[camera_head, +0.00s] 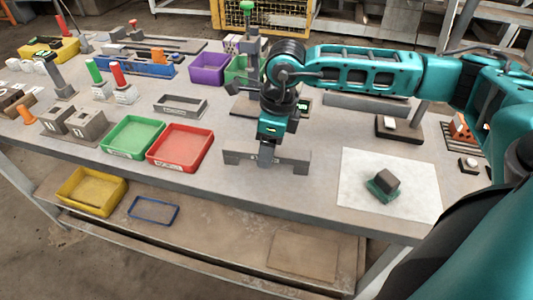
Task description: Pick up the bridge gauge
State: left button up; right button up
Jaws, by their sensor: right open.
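The bridge gauge (294,158) appears to be the grey, low bridge-shaped piece with a foot at each end, standing near the front edge of the table. My right gripper (267,152) points down over its middle, with the jaws open. The fingers hide part of the bar, and I cannot tell whether they touch it. My left gripper is not in the picture.
A red tray (181,162) and a green tray (133,152) lie just left of the gauge. A white sheet (420,190) carrying a dark block on a green base (383,187) lies to the right. A purple bin (208,82) stands behind. The table between gauge and sheet is clear.

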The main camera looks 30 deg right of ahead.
jog(key=shift+w+a+f, duration=0.1)
jog(key=shift+a+f, duration=0.05)
jog(key=shift+f, duration=0.75)
jog(key=shift+c, duration=0.2)
jog(key=shift+r, duration=0.1)
grip_shut()
